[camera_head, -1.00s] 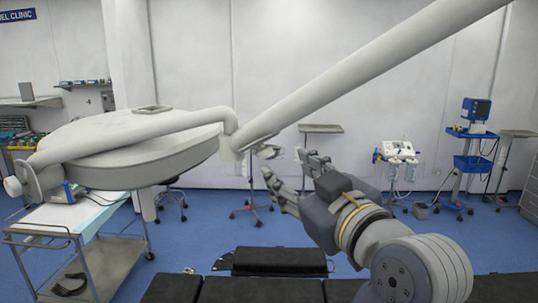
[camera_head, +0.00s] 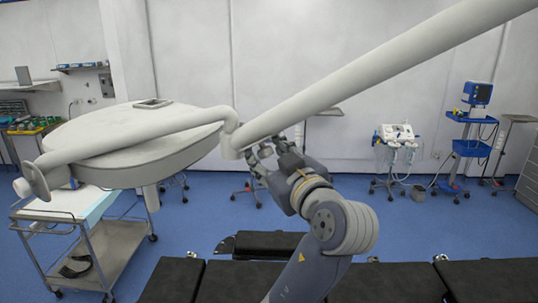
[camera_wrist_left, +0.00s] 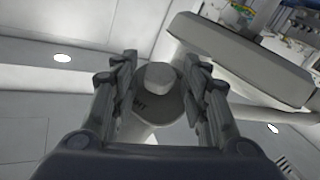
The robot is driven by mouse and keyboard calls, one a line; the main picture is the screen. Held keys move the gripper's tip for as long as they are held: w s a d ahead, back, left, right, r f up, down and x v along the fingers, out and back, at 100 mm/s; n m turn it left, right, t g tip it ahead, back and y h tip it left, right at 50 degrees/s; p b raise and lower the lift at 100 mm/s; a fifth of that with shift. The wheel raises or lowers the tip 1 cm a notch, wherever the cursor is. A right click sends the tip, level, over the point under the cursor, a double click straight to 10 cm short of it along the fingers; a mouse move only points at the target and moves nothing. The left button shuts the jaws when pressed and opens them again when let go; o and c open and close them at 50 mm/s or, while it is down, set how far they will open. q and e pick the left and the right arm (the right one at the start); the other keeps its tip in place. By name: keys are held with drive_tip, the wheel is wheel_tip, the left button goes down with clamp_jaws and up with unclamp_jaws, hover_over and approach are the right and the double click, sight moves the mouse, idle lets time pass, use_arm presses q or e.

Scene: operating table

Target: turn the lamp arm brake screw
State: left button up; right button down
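The surgical lamp's wide grey head (camera_head: 130,145) hangs at the left, and its long white arm (camera_head: 380,70) rises to the right from a joint (camera_head: 230,140). In the left wrist view a short, pale round knob, which looks like the brake screw (camera_wrist_left: 158,76), stands out from a darker grey disc with partly readable lettering. My left gripper (camera_head: 262,154) is just below the joint. In the left wrist view my left gripper (camera_wrist_left: 160,62) is open, with a finger on each side of the knob and visible gaps. My right gripper is out of view.
The black operating table (camera_head: 230,281) runs along the bottom. A steel trolley (camera_head: 115,245) stands under the lamp head. A white device on a stand (camera_head: 396,135) and a blue equipment cart (camera_head: 470,148) stand at the back right. Blue floor lies between.

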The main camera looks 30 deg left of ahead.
use_arm(q)
drive_tip(key=c, duration=0.7)
drive_tip(key=shift+g, duration=0.3)
drive_tip(key=shift+w+d+n+g+y+b, duration=0.15)
drive_tip(key=shift+n+g+y+b, duration=0.25)
drive_tip(key=shift+g+b, duration=0.5)
drive_tip(key=g, duration=0.2)
drive_tip(key=n+g, duration=0.1)
drive_tip(key=g, duration=0.1)
drive_tip(key=n+g+y+b, duration=0.1)
drive_tip(key=g, duration=0.2)
drive_tip(key=shift+w+r, duration=0.1)
drive_tip(key=shift+w, duration=0.25)
drive_tip(key=n+g, duration=0.1)
drive_tip(key=g, duration=0.3)
drive_tip(key=shift+w, duration=0.2)
drive_tip(key=shift+n+g+b, duration=0.4)
drive_tip(key=shift+g+b, duration=0.1)
drive_tip(key=shift+g, duration=0.7)
drive_tip(key=shift+w+g, duration=0.1)
drive_tip(key=shift+g, duration=0.2)
